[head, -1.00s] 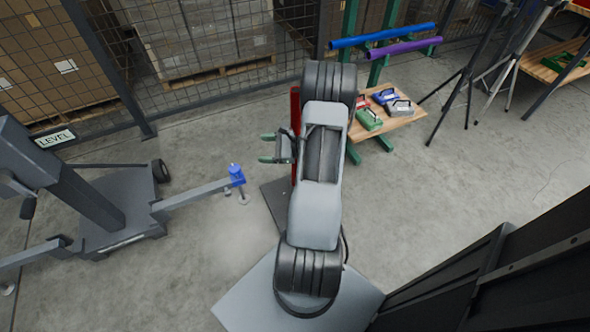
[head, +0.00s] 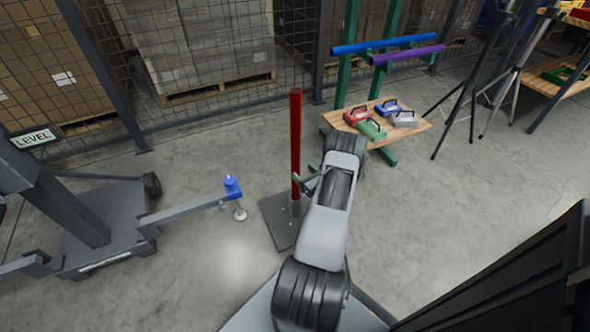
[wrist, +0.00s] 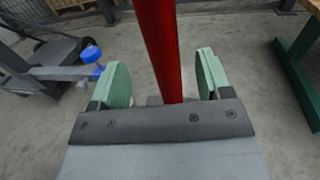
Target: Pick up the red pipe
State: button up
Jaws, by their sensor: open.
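The red pipe (head: 295,135) stands upright in a socket on a dark square base plate (head: 276,222) on the floor. In the wrist view the red pipe (wrist: 160,45) rises between the two green fingers of my gripper (wrist: 163,82), with a gap on each side. My gripper (head: 305,181) is open and at the lower part of the pipe in the head view, partly hidden by my arm. The pipe's lower end is hidden behind the gripper body in the wrist view.
A blue pipe (head: 383,45) and a purple pipe (head: 407,55) lie on a green rack. A wooden bench (head: 340,119) with several small toolboxes stands right of the pipe. A grey jack (head: 190,208) with a blue tip is at left. Tripods (head: 465,85) stand at right.

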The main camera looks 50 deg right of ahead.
aim_at(298, 167)
jog(key=shift+w+d+f+b, duration=0.1)
jog(key=shift+w+d+b, duration=0.25)
jog(key=shift+w, duration=0.65)
jog(key=shift+w+d+f+b, duration=0.1)
jog(key=shift+w+b, duration=0.4)
jog(key=shift+w, duration=0.55)
jog(key=shift+w+d+b, duration=0.25)
jog(key=shift+w+b, duration=0.15)
jog(key=shift+w, duration=0.6)
grip_shut()
